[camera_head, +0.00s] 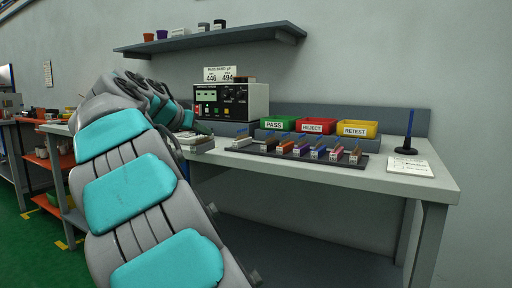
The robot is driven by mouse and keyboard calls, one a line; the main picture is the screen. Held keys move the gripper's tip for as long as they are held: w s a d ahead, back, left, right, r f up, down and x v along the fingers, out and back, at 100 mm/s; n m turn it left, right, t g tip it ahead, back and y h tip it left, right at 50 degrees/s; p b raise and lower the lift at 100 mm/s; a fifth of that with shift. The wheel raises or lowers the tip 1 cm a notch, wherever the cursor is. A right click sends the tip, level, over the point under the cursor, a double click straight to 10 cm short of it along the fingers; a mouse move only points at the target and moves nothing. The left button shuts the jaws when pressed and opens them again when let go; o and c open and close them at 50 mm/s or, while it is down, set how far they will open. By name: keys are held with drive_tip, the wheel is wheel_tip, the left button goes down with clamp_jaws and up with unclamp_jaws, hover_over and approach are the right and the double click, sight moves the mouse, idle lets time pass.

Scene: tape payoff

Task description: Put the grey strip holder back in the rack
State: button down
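A dark rack (296,156) lies along the front of the grey workbench and bears a row of several small strip holders in different colours. A pale grey or white holder (243,141) is at its left end; whether it is fully seated is too small to tell. Orange (284,145) and purple (300,149) holders stand further right. My arm reaches up from the lower left and bends down toward the bench left of the rack. My gripper's fingers are not clear, near or behind the arm's end, so I cannot see whether it holds anything.
Green (277,123), red (316,126) and yellow (357,129) bins stand behind the rack. A black-fronted instrument (231,101) stands at the back. A blue pen stand (407,150) and a paper (409,167) are at right. A shelf (215,40) hangs above.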

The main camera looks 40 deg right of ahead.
drive_tip(key=s+d+r+m+g, duration=0.1)
drive_tip(key=s+d+r+g, duration=0.1)
drive_tip(key=s+d+r, duration=0.15)
drive_tip(key=shift+h, duration=0.3)
drive_tip(key=w+d, duration=0.1)
drive_tip(key=d, duration=0.4)
drive_tip(key=w+d+f+p, duration=0.1)
drive_tip(key=d, duration=0.4)
drive_tip(key=w+d+p, duration=0.1)
drive_tip(key=w+d, duration=0.1)
drive_tip(key=d, duration=0.2)
drive_tip(key=shift+d+f, duration=0.3)
drive_tip(key=shift+d, duration=0.1)
drive_tip(key=shift+d+f, duration=0.15)
drive_tip(key=shift+f, duration=1.65)
drive_tip(key=c, duration=1.1)
unclamp_jaws()
drive_tip(key=shift+o, duration=0.2)
drive_tip(key=shift+r, duration=0.1)
